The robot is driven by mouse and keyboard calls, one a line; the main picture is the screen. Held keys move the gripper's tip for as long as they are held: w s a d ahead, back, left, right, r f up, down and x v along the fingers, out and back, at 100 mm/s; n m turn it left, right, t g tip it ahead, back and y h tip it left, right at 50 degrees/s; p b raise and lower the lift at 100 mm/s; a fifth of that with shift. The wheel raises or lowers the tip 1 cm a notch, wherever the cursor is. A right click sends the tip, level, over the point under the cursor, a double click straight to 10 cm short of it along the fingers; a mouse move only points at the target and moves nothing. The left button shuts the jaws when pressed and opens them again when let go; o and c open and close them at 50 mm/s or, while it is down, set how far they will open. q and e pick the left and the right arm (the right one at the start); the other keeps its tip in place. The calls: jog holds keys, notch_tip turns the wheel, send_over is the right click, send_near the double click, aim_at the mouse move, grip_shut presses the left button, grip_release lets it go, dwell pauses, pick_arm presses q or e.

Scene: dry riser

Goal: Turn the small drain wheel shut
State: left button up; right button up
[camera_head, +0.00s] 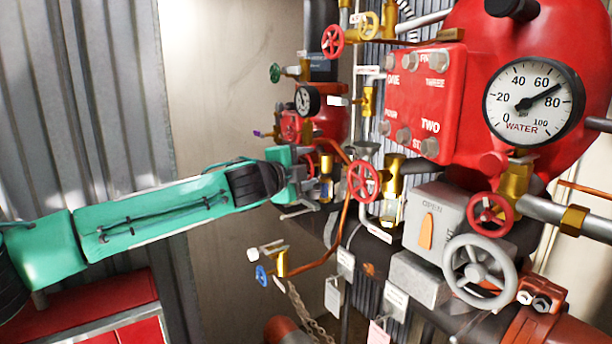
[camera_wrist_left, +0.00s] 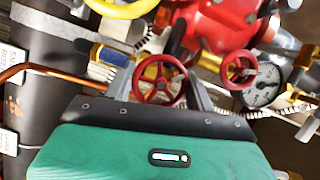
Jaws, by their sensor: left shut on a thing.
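In the left wrist view a small red spoked wheel (camera_wrist_left: 160,80) sits between the two grey fingers of my left gripper (camera_wrist_left: 160,92), which is shut on its rim. In the head view my left gripper (camera_head: 318,182) reaches in from the left among the pipes. There the gripper and fittings hide most of what it holds, and I cannot clearly pick the wheel out. My right gripper is in neither view.
A red wheel (camera_head: 363,180) and brass valve stand just right of the gripper. A copper pipe (camera_head: 340,232) runs below. A blue-handled valve (camera_head: 263,275), a grey handwheel (camera_head: 479,272) and a large gauge (camera_head: 532,102) crowd the area. Free room lies left of the pipework.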

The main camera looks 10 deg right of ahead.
pick_arm(q)
jog(key=shift+m, duration=0.5)
jog(key=o, duration=0.7)
jog(key=shift+w, duration=0.1)
jog(key=shift+a+b, duration=0.1)
jog(key=shift+b, duration=0.2)
jog(key=shift+s+a+f, duration=0.1)
jog(key=shift+s+a, duration=0.1)
jog(key=shift+b+v, duration=1.75)
jog(key=shift+v, duration=1.65)
